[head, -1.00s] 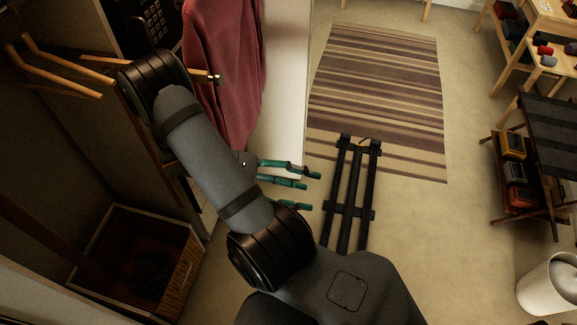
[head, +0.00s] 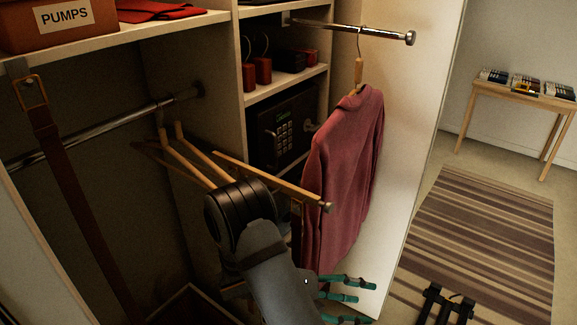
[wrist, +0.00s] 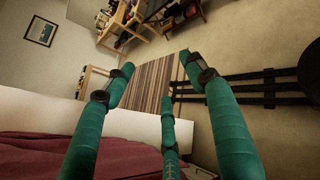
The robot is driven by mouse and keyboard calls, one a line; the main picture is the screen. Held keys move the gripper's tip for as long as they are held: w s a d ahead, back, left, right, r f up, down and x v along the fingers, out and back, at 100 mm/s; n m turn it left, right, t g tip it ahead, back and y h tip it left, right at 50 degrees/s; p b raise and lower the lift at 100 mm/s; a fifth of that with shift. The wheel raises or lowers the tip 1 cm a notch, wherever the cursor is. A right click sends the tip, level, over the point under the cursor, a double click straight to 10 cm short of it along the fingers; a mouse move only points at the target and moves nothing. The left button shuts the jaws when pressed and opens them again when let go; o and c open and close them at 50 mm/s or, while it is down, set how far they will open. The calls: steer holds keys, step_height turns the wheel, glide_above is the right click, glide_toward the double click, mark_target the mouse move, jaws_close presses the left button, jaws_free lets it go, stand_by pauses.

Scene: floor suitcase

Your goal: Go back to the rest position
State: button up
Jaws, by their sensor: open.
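My gripper (head: 348,297) shows its teal fingers at the bottom of the head view, to the right of my grey arm and below the red garment. In the wrist view my gripper (wrist: 160,85) has its three fingers spread apart with nothing between them. The red garment (head: 345,170) hangs on a wooden hanger from a metal rod (head: 360,30) in the head view. Its cloth (wrist: 40,155) also lies along the lower left of the wrist view, close beside the fingers. I cannot tell whether they touch.
Empty wooden hangers (head: 190,155) and a wooden bar (head: 270,180) are close around my arm. A safe (head: 285,125) sits in the closet behind. A white panel (head: 405,130) stands right of the garment. The striped rug (head: 480,235) and floor beyond are mostly clear, with a black rack (head: 445,303) near.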

steer(key=w+a+r+n+t+y, duration=0.2)
steer(key=w+a+n+t, duration=0.4)
steer(key=a, duration=0.5)
steer(key=shift+w+r+t+y, duration=0.4)
steer(key=shift+w+r+t, duration=0.15)
steer(key=shift+w, duration=0.25)
steer(key=s+d+f+m+g+h, duration=0.1)
steer(key=s+d+f+m+g, duration=0.2)
steer(key=s+d+m+g, duration=0.4)
steer(key=s+d+f+m+g+h, duration=0.1)
steer(key=s+d+f+m+g, duration=0.1)
steer(key=s+d+m+g, duration=0.4)
steer(key=w+a+r+n+t, duration=0.3)
steer(key=w+a+n+t, duration=0.3)
steer(key=w+n+t, duration=0.3)
steer(key=w+a+r+n+t+y, duration=0.2)
steer(key=w+a+n+t+y, duration=0.15)
steer(key=a, duration=0.55)
steer(key=w+a+r+n+t+y, duration=0.25)
steer(key=a+n+t, duration=0.2)
steer(key=a, duration=0.45)
steer(key=w+d, duration=0.4)
steer(key=w, duration=0.1)
steer(key=shift+f+g, duration=0.15)
steer(key=shift+g, duration=0.2)
